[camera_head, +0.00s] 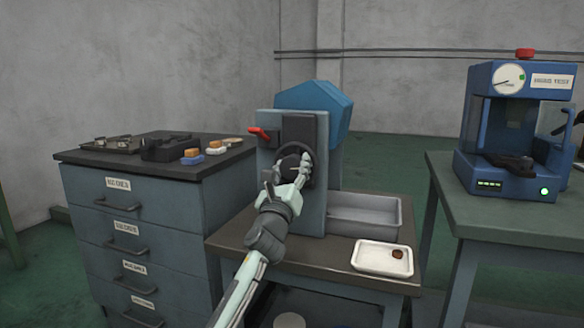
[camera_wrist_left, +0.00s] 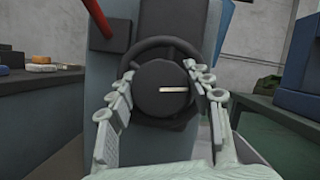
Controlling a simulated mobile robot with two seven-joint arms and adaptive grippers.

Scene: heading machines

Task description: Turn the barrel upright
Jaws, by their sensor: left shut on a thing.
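The barrel (camera_wrist_left: 160,101) is a dark round drum on the front of the blue-grey machine (camera_head: 306,212), set inside a black ring (camera_wrist_left: 172,47). A short white line on its face lies roughly horizontal in the left wrist view. In the head view the barrel (camera_head: 291,150) is partly covered by my gripper. My left gripper (camera_wrist_left: 162,82) has one finger on each side of the barrel and is shut on it; it also shows in the head view (camera_head: 293,173). My right gripper is in neither view.
A red lever (camera_head: 259,132) sticks out at the machine's upper left. A drawer cabinet (camera_head: 140,220) stands left, a blue tester (camera_head: 517,130) right.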

